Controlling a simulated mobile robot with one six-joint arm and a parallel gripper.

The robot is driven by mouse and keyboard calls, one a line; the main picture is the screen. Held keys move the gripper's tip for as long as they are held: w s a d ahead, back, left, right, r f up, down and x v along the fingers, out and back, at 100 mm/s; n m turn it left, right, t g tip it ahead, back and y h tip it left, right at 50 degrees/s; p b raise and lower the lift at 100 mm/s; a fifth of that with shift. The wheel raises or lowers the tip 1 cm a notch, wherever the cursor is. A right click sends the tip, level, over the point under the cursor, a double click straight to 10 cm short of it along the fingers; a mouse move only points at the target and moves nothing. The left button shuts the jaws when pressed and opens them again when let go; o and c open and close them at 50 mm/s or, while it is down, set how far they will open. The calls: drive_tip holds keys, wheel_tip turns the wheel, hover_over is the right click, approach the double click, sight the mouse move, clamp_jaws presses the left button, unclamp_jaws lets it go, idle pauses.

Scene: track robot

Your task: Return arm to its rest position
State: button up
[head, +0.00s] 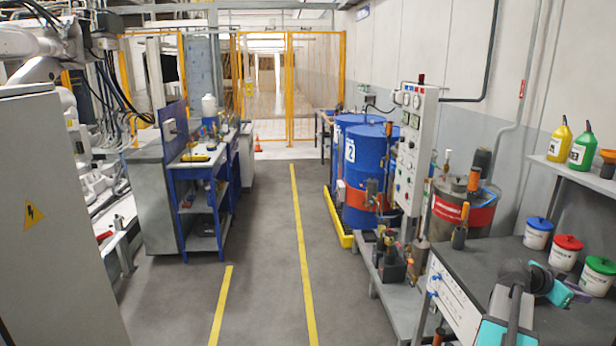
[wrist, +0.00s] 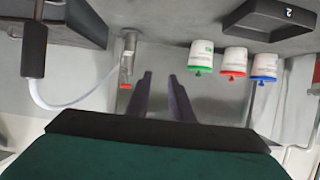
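My arm shows at the lower right of the head view, dark and teal, over the grey workbench (head: 575,325). My gripper (head: 572,292) is at the bench's right side, near the small tubs. In the wrist view the two dark fingers of my gripper (wrist: 160,76) stand apart with a gap between them. Nothing shows between the fingers.
White tubs with blue (head: 538,232), red (head: 565,252) and green (head: 598,275) lids stand on the bench near my arm. A shelf (head: 585,175) with bottles is above. A control panel (head: 412,150) and blue drums (head: 365,165) stand left. The aisle floor (head: 262,280) is clear.

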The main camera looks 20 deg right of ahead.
drive_tip(key=w+a+f+n+t+y, duration=0.2)
drive_tip(key=w+a+f+n, duration=0.1)
drive_tip(key=w+a+f, duration=0.65)
drive_tip(key=w+a+f+n+t+y, duration=0.15)
drive_tip(key=w+a+f+n, duration=0.45)
drive_tip(key=a, duration=0.6)
drive_tip(key=w+a+f+n+t+y, duration=0.1)
drive_tip(key=w+a+f+y, duration=0.2)
drive_tip(key=w+a+f, duration=0.55)
drive_tip(key=a+f+n+y, duration=0.2)
drive_tip(key=a+f+n, duration=0.2)
drive_tip(key=a, duration=1)
drive_tip(key=s+a+f+n+y, duration=0.1)
drive_tip(key=a+f+n+y, duration=0.2)
drive_tip(key=a, duration=1.1)
drive_tip(key=a+f+n+y, duration=0.2)
drive_tip(key=a+f+n, duration=0.25)
drive_tip(key=a, duration=0.95)
drive_tip(key=s+f+g+b, duration=0.6)
drive_tip(key=s+f+b, duration=0.4)
drive_tip(key=s+f, duration=1.6)
wheel_tip(320, 180, down, 3)
drive_tip(key=shift+a+r, duration=0.1)
drive_tip(key=shift+a, duration=0.15)
drive_tip(key=shift+m, duration=0.25)
